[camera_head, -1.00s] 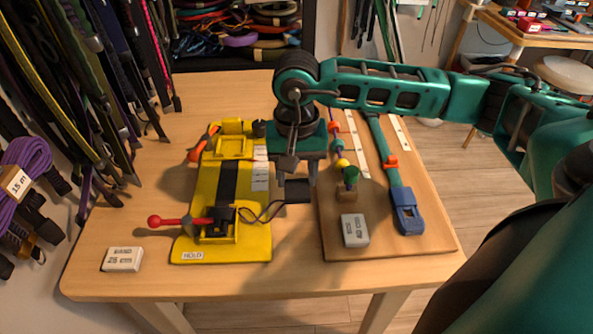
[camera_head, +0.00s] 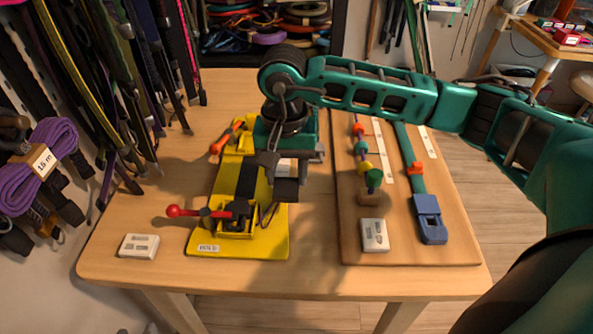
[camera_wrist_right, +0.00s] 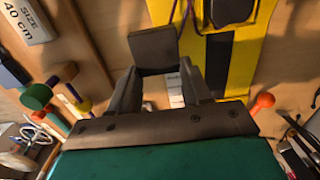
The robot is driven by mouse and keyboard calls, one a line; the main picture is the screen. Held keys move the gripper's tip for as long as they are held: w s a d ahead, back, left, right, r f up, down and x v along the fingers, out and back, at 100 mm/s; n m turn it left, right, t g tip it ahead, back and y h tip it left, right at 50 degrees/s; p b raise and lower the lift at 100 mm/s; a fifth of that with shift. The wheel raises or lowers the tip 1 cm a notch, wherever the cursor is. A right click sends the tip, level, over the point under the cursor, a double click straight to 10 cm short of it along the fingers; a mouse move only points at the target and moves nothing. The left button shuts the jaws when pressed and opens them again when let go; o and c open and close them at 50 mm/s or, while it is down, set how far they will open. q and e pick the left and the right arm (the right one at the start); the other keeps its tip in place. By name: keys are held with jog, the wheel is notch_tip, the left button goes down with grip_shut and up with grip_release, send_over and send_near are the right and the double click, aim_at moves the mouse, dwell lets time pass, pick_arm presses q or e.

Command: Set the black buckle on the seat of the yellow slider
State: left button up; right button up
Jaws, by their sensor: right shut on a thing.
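My right gripper (camera_head: 287,176) is shut on the black buckle (camera_head: 286,190), a dark square block, above the right edge of the yellow board (camera_head: 202,236). The right wrist view shows the buckle (camera_wrist_right: 154,50) upright between the two fingertips (camera_wrist_right: 158,74). A thin purple cord runs from beside the buckle towards the board's front clamp. The yellow slider (camera_head: 240,140) is at the board's far end, partly hidden behind my gripper; its seat is hidden. A black strap (camera_head: 247,182) runs along the board. My left gripper is out of view.
A red-knobbed lever (camera_head: 173,211) sticks out left of the board's front clamp (camera_head: 238,216). A wooden board (camera_head: 405,254) with beads, a blue buckle (camera_head: 429,217) and a grey block (camera_head: 374,235) lies right. A white block (camera_head: 139,246) sits front left. Straps hang at left.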

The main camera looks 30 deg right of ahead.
jog(key=shift+w+a+f+b, duration=0.1)
jog(key=shift+w+a+b, duration=0.1)
jog(key=shift+w+a, duration=0.3)
jog(key=shift+w+a+r+b, duration=0.1)
jog(key=shift+w+a+b, duration=0.15)
jog(key=shift+a, duration=0.4)
jog(key=shift+w+a+f+b, duration=0.15)
jog(key=shift+w+a, duration=0.2)
jog(key=shift+a, duration=0.25)
jog(key=shift+w+a+b, duration=0.35)
jog(key=shift+w+a, duration=0.25)
jog(key=shift+a, duration=0.4)
jog(key=shift+w+a+b, duration=0.35)
jog(key=shift+w+a, duration=0.25)
jog(key=shift+a, duration=0.35)
